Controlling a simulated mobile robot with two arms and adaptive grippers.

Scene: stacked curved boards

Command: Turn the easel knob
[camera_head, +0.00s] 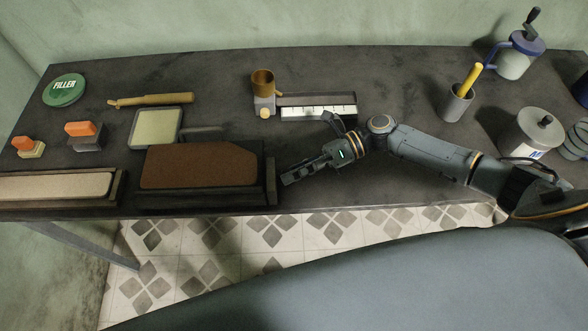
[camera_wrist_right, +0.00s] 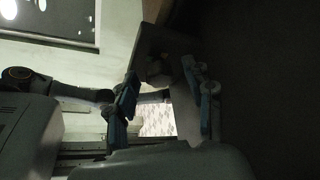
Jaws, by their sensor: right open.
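A brown curved board (camera_head: 200,167) lies on a dark stand, perhaps the easel (camera_head: 270,182), at the front edge of the table. My right gripper (camera_head: 287,179) is just right of this stand, low over the table, pointing left toward its side. In the right wrist view my right gripper (camera_wrist_right: 166,104) has its two blue-padded fingers apart. A dim rounded shape, possibly the knob (camera_wrist_right: 157,73), shows between them against a dark panel. I cannot tell if the fingers touch it. The knob is not distinguishable in the head view. My left gripper is not in view.
A second stand with a pale board (camera_head: 55,186) is at the left front. Behind are a tray (camera_head: 157,128), a filler tin (camera_head: 64,89), orange blocks (camera_head: 80,128), a ruler-like block (camera_head: 318,112) and a brown cup (camera_head: 263,80). A grey cup (camera_head: 457,104) and cans stand right.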

